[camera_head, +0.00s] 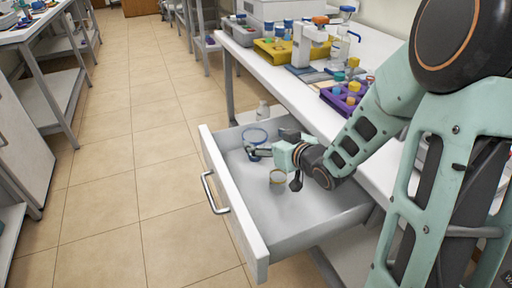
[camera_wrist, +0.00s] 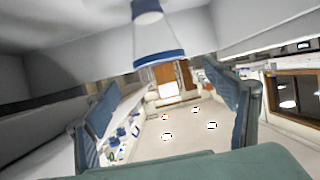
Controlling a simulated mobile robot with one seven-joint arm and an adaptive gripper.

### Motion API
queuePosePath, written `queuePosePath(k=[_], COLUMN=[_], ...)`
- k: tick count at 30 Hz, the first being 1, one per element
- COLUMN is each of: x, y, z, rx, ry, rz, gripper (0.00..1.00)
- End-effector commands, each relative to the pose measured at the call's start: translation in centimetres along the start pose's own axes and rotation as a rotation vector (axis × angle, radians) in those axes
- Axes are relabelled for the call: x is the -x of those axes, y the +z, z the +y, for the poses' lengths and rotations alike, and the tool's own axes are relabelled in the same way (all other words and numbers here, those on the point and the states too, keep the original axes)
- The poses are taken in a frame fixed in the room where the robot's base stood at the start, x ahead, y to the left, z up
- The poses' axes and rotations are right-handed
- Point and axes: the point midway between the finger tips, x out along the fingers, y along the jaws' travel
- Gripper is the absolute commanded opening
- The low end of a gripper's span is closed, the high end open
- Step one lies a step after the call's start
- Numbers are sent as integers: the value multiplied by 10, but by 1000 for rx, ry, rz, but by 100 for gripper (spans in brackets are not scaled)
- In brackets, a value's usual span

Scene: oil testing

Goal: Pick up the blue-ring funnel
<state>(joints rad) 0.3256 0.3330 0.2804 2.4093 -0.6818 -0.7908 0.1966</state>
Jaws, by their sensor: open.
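The blue-ring funnel (camera_head: 256,135) is clear with a blue rim. It is in the open white drawer (camera_head: 213,160), toward its far end. In the wrist view, the funnel (camera_wrist: 158,58) is at top centre, its blue rim lowest in the picture. My gripper (camera_head: 252,152) is low in the drawer beside the funnel, on its near side. In the wrist view, my gripper's (camera_wrist: 165,100) two fingers are wide apart with nothing held between them. I cannot tell whether the fingers touch the funnel.
The bench above carries a purple rack (camera_head: 340,103) and a yellow tray (camera_head: 268,55). The drawer's near part is clear.

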Motion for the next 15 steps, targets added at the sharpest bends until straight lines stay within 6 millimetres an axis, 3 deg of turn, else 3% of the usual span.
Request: queuePosePath(k=[10, 15], x=[-39, -57], y=[14, 11], z=[-1, -1], rx=[-1, -1], ry=[0, 1], rz=[-1, 0], gripper=[78, 78])
